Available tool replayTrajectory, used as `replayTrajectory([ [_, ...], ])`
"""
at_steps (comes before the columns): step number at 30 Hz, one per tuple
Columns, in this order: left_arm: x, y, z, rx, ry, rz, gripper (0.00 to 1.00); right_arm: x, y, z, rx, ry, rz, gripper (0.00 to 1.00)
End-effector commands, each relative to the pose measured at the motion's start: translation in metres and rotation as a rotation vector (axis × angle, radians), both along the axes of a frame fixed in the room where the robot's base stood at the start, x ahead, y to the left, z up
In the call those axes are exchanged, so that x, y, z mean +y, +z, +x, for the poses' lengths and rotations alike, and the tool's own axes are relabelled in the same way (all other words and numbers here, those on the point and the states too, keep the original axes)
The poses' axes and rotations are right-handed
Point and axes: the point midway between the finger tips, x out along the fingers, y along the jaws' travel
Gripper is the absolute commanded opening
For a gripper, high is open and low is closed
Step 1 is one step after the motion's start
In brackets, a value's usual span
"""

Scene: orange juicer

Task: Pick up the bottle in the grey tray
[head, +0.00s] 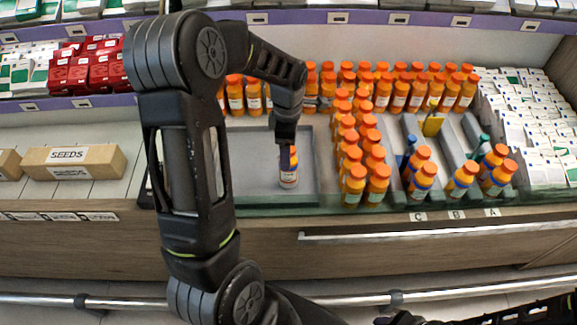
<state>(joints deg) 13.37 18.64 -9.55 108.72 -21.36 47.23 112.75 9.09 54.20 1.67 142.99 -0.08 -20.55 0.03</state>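An orange bottle with a white label (289,178) stands upright in the grey tray (248,190), near the tray's front edge. My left gripper (287,146) points down at the bottle's top and covers most of its cap. The fingers show nearly edge-on, so I cannot tell whether they are closed on the bottle or only around or in front of it. The bottle appears to rest on the tray floor. My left arm hides the tray's left part. My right gripper is not visible; only dark parts of mine show at the bottom right edge.
Dense rows of orange bottles (378,180) stand just right of the tray, with more behind it. Grey lanes (400,135) marked C, B, A hold a few bottles further right. White boxes (540,130) fill the far right. A SEEDS box (72,160) lies left.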

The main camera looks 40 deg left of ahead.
Motion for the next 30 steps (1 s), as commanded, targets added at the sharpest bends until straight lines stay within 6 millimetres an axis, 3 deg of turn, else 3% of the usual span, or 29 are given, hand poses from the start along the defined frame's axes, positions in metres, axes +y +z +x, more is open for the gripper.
replayTrajectory([
  [11, 0.000, -0.006, 0.000, -0.001, 0.000, 0.000, 0.76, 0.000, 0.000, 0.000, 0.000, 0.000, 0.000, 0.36],
  [22, -0.002, -0.051, 0.000, 0.001, 0.000, -0.002, 0.76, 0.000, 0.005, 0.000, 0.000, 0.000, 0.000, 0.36],
  [30, -0.001, -0.056, 0.000, -0.001, 0.001, 0.000, 0.76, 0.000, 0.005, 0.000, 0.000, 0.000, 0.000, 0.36],
])
